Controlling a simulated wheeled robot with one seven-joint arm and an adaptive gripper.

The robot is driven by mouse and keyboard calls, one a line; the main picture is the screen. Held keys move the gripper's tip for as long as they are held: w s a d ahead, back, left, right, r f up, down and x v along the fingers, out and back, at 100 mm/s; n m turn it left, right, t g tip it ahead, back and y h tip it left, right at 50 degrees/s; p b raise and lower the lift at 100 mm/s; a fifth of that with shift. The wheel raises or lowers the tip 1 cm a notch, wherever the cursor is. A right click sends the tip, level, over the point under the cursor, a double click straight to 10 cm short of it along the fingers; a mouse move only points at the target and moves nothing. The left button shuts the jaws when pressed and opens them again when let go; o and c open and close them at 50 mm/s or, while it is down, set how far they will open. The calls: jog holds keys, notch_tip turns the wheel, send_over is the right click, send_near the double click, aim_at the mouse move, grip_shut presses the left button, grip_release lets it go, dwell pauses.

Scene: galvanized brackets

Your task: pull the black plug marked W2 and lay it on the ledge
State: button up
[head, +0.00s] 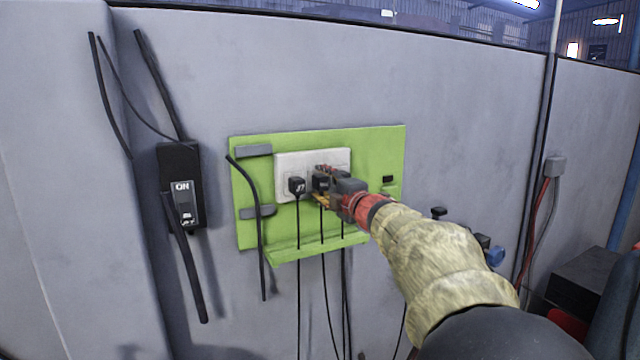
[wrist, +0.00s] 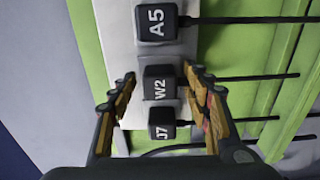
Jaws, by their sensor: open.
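The black plug W2 (wrist: 160,86) sits in the white socket strip (wrist: 120,30), between plug A5 (wrist: 156,22) and plug J7 (wrist: 161,124). In the head view, W2 (head: 320,184) is partly covered by my gripper (head: 322,186), and A5 cannot be made out. My gripper (wrist: 160,82) is open, with one finger on each side of W2. I cannot tell whether either finger touches it. The green ledge (head: 290,254) juts out below the sockets and is bare where it shows.
J7 (head: 297,186) is close beside W2. Cords hang down past the ledge. A loose black cable (head: 260,230) hangs at the left of the green board (head: 375,145). A black switch box (head: 180,160) marked ON is on the wall further left.

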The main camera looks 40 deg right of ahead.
aim_at(324, 185)
jog(key=shift+c, duration=0.5)
jog(key=c, duration=1.1)
grip_shut()
jog(key=shift+v, duration=3)
